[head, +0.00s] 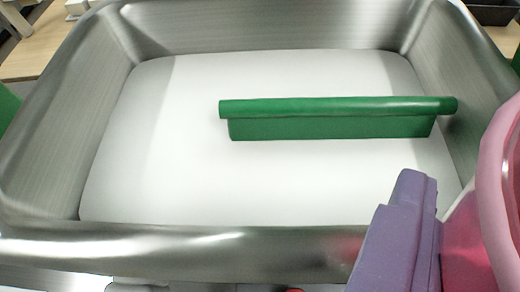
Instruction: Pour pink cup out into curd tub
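The curd tub (190,245) is a wide steel basin with a rounded rim, and it fills most of the head view. Its inside is flat and white; I cannot tell whether that is curd or a bare floor. The pink cup (497,190) is at the right edge, close to the camera and partly cut off by the frame. It overlaps the tub's near right corner, and its contents are hidden. One purple finger of my gripper (405,232) lies against the cup's left side. The other finger is hidden. The gripper appears shut on the cup, holding it up.
A green bar with a rounded top edge (335,118) stands in the tub, right of the middle. The white area left of it is clear. Wooden surfaces (45,45) show behind the tub, with a dark tray (495,14) at the far right.

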